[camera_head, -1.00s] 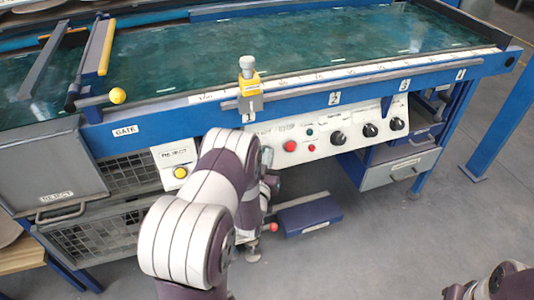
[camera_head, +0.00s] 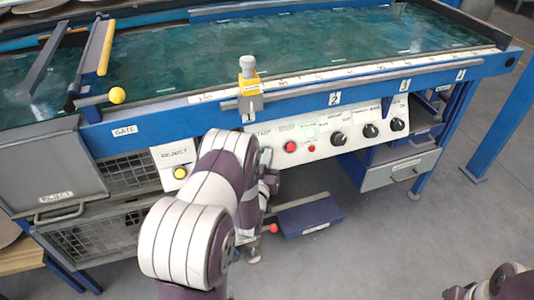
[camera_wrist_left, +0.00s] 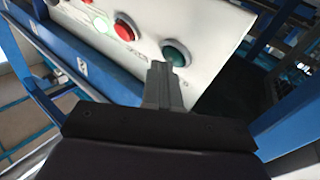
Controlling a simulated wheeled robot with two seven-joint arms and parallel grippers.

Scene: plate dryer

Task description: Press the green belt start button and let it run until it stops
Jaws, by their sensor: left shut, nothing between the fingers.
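The green start button (camera_wrist_left: 176,53) sits on the white control panel (camera_wrist_left: 215,45) in the left wrist view. In the head view my left arm hides it. My left gripper (camera_wrist_left: 160,72) is shut and empty, its fingertips right at the button's lower left edge. I cannot tell whether they touch it. My right gripper is not in view.
A red stop button (camera_head: 290,146) is close beside the green one, and several black knobs (camera_head: 338,138) are to the right. A yellow reject button (camera_head: 180,173) is to the left. A yellow-grey device (camera_head: 248,85) stands on the belt's front rail.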

